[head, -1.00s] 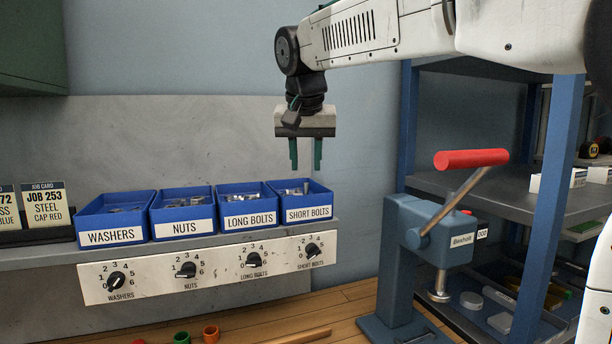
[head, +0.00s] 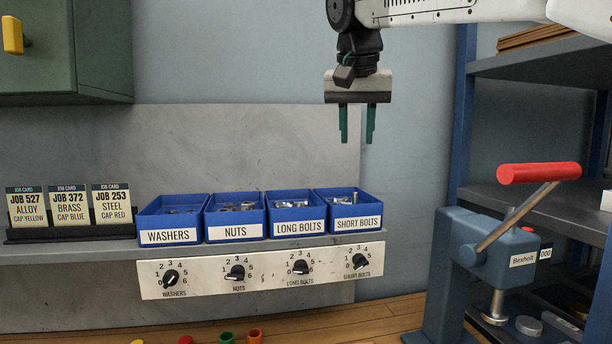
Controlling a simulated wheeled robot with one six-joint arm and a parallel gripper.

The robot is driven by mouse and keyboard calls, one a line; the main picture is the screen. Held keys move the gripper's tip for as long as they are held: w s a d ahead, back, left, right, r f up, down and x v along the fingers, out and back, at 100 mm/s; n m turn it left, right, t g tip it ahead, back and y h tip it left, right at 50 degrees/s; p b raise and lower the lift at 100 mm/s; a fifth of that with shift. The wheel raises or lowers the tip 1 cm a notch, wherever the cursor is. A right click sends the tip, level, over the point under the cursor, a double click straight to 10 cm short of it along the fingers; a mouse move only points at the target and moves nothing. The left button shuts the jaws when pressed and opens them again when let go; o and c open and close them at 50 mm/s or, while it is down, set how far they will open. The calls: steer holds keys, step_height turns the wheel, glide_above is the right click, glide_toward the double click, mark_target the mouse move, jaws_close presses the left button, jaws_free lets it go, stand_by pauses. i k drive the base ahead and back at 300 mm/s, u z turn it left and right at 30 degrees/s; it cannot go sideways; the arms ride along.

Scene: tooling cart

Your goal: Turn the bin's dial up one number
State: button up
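Four dials sit on a white panel (head: 205,284) under the bins: the washers dial (head: 170,277), the nuts dial (head: 236,272), the long bolts dial (head: 300,267) and the short bolts dial (head: 359,261). Each is a black knob with numbers 0 to 6 around it. The pointers are too small to read surely. Above stand the blue washers bin (head: 147,226), nuts bin (head: 213,221), long bolts bin (head: 272,215) and short bolts bin (head: 325,213). My gripper (head: 357,138) hangs above the short bolts bin, fingers down, open and empty, touching nothing.
A rack of job cards (head: 70,233) stands left of the bins. A green cabinet (head: 85,50) hangs upper left. A blue press (head: 495,245) with a red handle (head: 538,173) stands right, before the shelving (head: 560,55). The space in front of the dials looks clear.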

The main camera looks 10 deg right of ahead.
mark_target(358, 260)
steer(key=k, duration=0.85)
